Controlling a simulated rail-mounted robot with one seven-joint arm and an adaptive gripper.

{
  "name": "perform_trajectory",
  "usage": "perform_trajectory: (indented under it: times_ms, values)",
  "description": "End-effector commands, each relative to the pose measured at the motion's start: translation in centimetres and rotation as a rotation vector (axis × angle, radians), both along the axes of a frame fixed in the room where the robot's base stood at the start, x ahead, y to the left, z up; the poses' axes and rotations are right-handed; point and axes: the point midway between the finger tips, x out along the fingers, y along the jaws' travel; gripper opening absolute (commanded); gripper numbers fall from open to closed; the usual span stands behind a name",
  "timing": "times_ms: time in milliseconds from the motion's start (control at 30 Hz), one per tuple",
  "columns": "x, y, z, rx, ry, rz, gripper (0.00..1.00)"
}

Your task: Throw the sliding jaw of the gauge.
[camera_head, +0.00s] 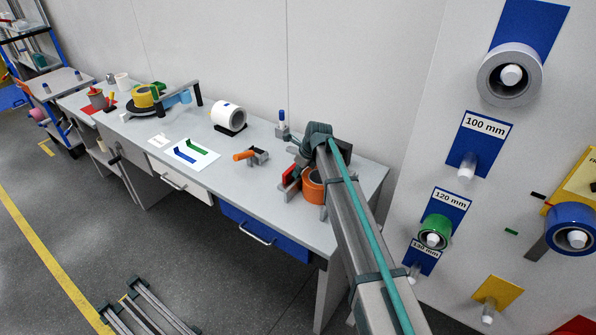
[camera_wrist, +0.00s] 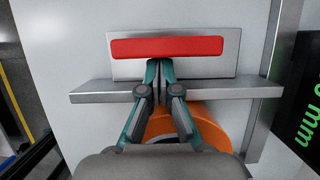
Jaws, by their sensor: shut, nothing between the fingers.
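The gauge stands on the workbench in the head view, partly hidden by my arm. In the wrist view, a red bar (camera_wrist: 167,47) lies on a grey metal block (camera_wrist: 215,66), and a long grey metal bar (camera_wrist: 98,91) runs across below it. I cannot tell for sure which part is the sliding jaw. An orange roll (camera_wrist: 213,127) sits below the bar; it also shows in the head view (camera_head: 312,187). My gripper (camera_wrist: 160,64) is shut and empty, its fingertips close to the red bar's lower edge. Contact is not clear.
The workbench (camera_head: 240,195) also holds an orange-handled clamp (camera_head: 246,155), a white roll (camera_head: 228,115) and a sheet with blue and green strips (camera_head: 190,153). The wall at right carries pegs with rolls, including a green one (camera_head: 434,232). The bench front is clear.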

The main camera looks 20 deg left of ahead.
Motion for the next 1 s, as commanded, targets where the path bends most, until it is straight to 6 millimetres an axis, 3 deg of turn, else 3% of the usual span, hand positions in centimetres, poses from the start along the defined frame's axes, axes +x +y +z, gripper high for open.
perform_trajectory:
  times_ms: [233,533,1000]
  values:
    - [0.5,1.3,0.1,0.0,0.0,0.001,0.0]
    - [1.9,7.0,0.1,0.001,0.0,0.001,0.0]
    - [1.9,7.5,0.4,0.008,-0.002,0.0,0.0]
